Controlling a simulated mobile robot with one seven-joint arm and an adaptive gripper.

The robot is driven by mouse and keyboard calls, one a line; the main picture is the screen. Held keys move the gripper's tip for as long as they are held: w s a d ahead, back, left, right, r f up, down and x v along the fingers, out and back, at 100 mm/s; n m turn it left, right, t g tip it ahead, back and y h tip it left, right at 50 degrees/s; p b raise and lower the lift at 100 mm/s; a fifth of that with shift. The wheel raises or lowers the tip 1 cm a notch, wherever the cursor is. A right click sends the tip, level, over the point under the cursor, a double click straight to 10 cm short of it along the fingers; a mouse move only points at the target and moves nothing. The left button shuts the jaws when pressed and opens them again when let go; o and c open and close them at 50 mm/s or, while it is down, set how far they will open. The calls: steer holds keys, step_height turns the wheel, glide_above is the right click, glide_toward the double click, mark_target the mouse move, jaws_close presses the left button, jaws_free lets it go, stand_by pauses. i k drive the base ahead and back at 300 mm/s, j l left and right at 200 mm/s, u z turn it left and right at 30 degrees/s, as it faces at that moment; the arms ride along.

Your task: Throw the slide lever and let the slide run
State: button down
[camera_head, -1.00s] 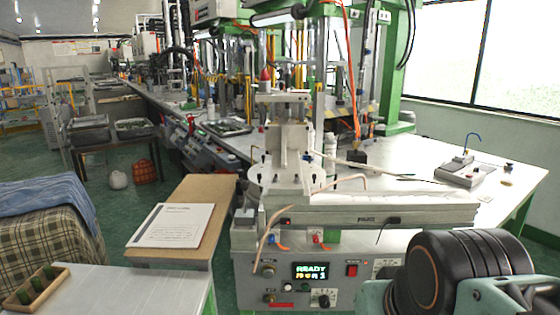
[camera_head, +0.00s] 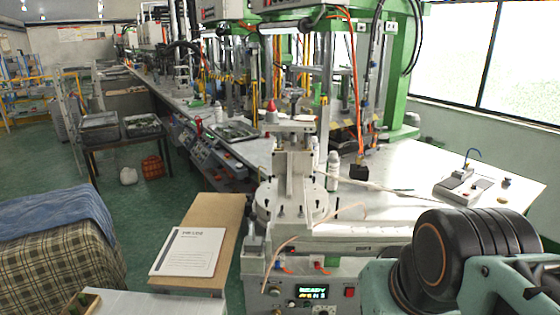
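The wax injection machine stands at the lower middle. Its pale metal slide bed (camera_head: 345,232) carries a round clamp fixture (camera_head: 293,190). The front control panel (camera_head: 345,293) has a small lit display (camera_head: 311,292) that appears to read READY and a red switch (camera_head: 350,292). A small upright metal part (camera_head: 254,243) stands at the left end of the bed, and small blue and red fittings sit under its edge. I cannot tell for sure which part is the slide lever. My gripper is out of view; only my arm's dark joint shows at the lower right.
A board with a white printed sheet (camera_head: 188,250) lies left of the machine. A plaid-covered piece with a blue cloth (camera_head: 50,215) stands at the far left. A grey pedal-like device (camera_head: 464,187) lies on the long white table (camera_head: 420,185). My arm covers the lower right.

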mark_target(253, 216)
steer(key=i, duration=0.6)
steer(key=i+l, duration=0.15)
steer(key=i, duration=0.45)
steer(key=u, duration=2.2)
